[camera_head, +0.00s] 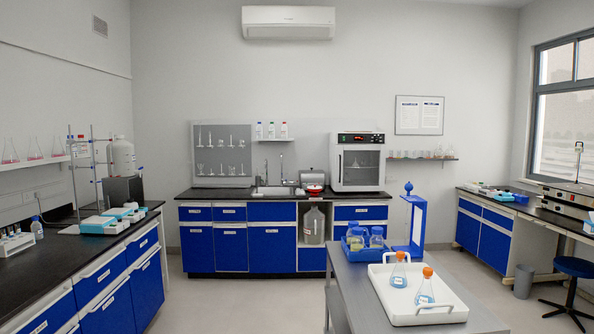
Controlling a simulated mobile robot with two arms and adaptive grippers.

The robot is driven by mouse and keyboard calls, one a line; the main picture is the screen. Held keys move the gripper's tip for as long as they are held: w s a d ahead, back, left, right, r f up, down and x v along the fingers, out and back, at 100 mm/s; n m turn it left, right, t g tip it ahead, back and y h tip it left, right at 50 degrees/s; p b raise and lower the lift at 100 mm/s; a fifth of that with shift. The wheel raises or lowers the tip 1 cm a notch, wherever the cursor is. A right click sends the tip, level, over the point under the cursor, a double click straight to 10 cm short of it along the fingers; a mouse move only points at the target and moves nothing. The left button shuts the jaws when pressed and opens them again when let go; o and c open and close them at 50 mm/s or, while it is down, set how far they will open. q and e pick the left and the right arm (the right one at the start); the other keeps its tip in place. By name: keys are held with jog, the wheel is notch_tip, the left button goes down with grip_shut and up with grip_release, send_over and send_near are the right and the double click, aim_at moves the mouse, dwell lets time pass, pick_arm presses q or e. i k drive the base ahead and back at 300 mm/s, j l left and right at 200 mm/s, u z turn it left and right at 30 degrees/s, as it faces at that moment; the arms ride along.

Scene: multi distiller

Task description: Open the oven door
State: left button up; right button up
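The oven (357,162) is a white box with a dark control panel on top and a glass door (361,168) on its front. It stands on the right part of the back counter, against the far wall. The door looks shut, and the shelves behind the glass show only faintly. Neither of my grippers is in the head view. The oven is well ahead of me, across the room.
A grey table (352,280) in front holds a white tray (455,312) with orange-capped flasks and a blue basket. A blue stand (417,222) rises at its far end. Side counters line the left and right, with a blue stool (577,266) at right. Floor (240,300) at centre-left is clear.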

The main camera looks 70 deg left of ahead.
aim_at(359, 168)
jog(key=u, duration=1.9)
jog(key=i+j+u, duration=0.65)
jog(key=i, duration=0.15)
jog(key=i+u, duration=0.35)
jog(key=i+j+z, duration=0.1)
jog(key=i, duration=0.45)
jog(key=i+j+z, duration=0.1)
jog(key=i, duration=0.4)
jog(key=i+z, duration=0.3)
jog(key=i, duration=2.05)
jog(key=i+z, duration=0.2)
jog(key=i, duration=0.25)
jog(key=i+j+z, duration=0.2)
jog(key=i, duration=0.25)
jog(key=i+z, duration=0.15)
jog(key=i, duration=0.3)
jog(key=i+j+z, duration=0.2)
jog(key=i, duration=0.25)
jog(key=i+l+z, duration=0.2)
jog(key=z, duration=0.25)
jog(key=i+z, duration=0.75)
jog(key=z, duration=0.2)
jog(key=i+j+z, duration=0.1)
jog(key=i+z, duration=0.2)
jog(key=z, duration=0.2)
jog(key=i+l+z, duration=0.1)
jog(key=i, duration=0.35)
jog(key=i+l+z, duration=0.15)
jog(key=i, duration=0.3)
